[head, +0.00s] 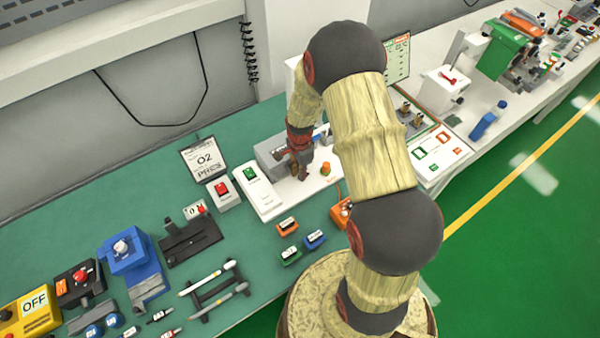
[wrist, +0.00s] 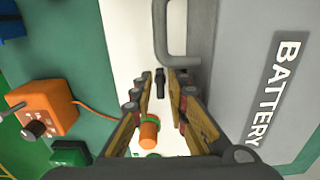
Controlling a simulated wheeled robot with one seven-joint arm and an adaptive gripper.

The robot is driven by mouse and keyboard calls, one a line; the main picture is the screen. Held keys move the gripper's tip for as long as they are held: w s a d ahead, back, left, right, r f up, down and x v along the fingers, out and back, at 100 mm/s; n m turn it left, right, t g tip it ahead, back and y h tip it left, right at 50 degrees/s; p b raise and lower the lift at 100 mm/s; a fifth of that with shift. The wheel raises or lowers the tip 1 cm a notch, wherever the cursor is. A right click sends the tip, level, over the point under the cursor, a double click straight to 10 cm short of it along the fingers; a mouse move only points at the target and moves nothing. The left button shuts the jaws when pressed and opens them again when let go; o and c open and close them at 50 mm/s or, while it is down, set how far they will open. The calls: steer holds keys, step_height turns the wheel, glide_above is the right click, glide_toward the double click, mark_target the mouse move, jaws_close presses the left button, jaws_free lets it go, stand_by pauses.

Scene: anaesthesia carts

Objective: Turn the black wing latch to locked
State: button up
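The black wing latch (wrist: 160,84) shows in the wrist view as a small dark upright piece against a white surface. It lies between the tips of my gripper (wrist: 160,92), whose two fingers stand apart on either side of it. I see a gap at each side and cannot tell whether either finger touches it. In the head view my gripper (head: 299,171) points down over the white panel (head: 264,200), in front of a grey box. The latch cannot be made out there, as the gripper and arm cover that area.
A grey box marked BATTERY (wrist: 240,60) with a grey handle (wrist: 178,45) stands close to the right finger. An orange knob with a green collar (wrist: 149,132) is near the fingers. An orange box with a black knob (wrist: 50,110) sits at left on the green mat.

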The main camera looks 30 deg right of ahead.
steer(key=shift+c, duration=1.2)
jaws_close()
steer(key=shift+n, duration=0.3)
steer(key=n, duration=0.3)
steer(key=shift+s, duration=0.15)
steer(key=n, duration=0.5)
steer(key=shift+s+d+b, duration=0.15)
steer(key=shift+b, duration=0.15)
steer(key=n, duration=0.4)
steer(key=shift+s+d, duration=0.1)
steer(key=shift+d, duration=0.1)
steer(key=n, duration=0.5)
steer(key=shift+d, duration=0.2)
steer(key=shift+n, duration=0.3)
